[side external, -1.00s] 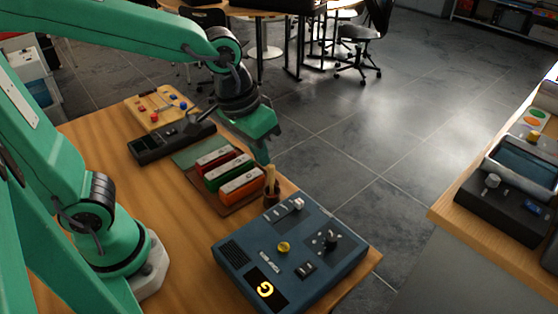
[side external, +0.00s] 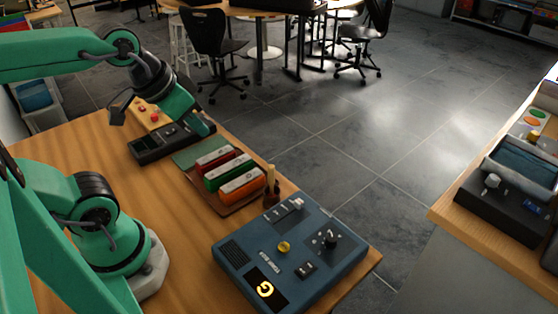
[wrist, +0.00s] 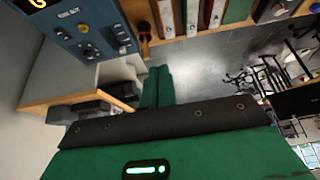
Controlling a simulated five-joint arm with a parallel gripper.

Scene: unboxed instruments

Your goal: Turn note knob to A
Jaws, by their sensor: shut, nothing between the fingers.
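The blue tone box (side external: 235,240) sits at the front right of the wooden table; it also shows in the wrist view (wrist: 105,22). Its lit display (side external: 266,289) reads a yellow G. A dark knob (side external: 330,241) with small marks around it is on the right of its top, and it shows in the wrist view (wrist: 90,53). A yellow knob (side external: 284,247) is nearer the middle. My gripper (side external: 209,128) is shut and empty, in the air well behind and left of the box in the side view. Its green fingers (wrist: 157,87) are together in the wrist view.
A brown tray (side external: 222,207) holds red, green and orange blocks. A wooden-handled item in a small holder (side external: 271,188) stands between tray and box. A black device (side external: 150,147) lies near my gripper. Another bench (side external: 445,214) stands at the right, across open floor.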

